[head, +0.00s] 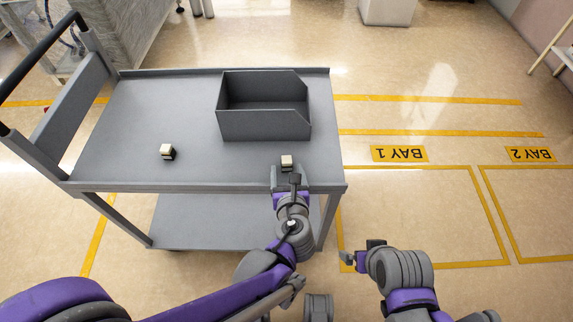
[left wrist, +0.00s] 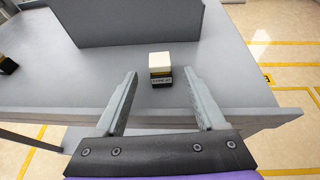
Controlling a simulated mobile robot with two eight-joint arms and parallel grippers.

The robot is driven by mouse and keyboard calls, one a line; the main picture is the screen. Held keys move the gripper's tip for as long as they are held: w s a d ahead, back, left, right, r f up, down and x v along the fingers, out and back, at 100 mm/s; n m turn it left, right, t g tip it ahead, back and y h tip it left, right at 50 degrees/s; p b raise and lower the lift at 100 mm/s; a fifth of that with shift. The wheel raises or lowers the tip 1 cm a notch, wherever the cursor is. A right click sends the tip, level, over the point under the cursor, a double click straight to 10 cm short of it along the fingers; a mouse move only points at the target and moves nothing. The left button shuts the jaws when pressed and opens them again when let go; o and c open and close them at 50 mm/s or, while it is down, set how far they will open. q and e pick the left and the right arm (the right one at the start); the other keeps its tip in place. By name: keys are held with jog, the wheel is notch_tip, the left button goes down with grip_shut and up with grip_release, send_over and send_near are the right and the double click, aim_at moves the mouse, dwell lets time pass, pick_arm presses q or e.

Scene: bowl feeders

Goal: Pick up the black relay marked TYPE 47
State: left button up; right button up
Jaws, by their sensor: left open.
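A small relay (head: 287,162) with a cream top and black base stands near the cart's front edge. In the left wrist view this relay (left wrist: 161,70) shows a yellow band and a pale label on its black side; the lettering is too small to read surely. My left gripper (head: 290,174) is open and points at it. In the left wrist view the relay stands just ahead of the fingertips, centred between them and not held. A second similar relay (head: 167,151) stands farther left; its marking is not readable. My right gripper (head: 357,254) is off the cart's right side, its jaws unclear.
A grey open bin (head: 262,126) stands behind the near relay on the grey cart top (head: 130,120). The cart has a raised back lip and a handle (head: 40,50) at left. The cart top between the two relays is clear.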

aim_at(287, 166)
pick_arm(q)
jog(key=x, duration=0.4)
jog(key=shift+w+b, duration=0.2)
jog(key=shift+b, duration=0.2)
grip_shut()
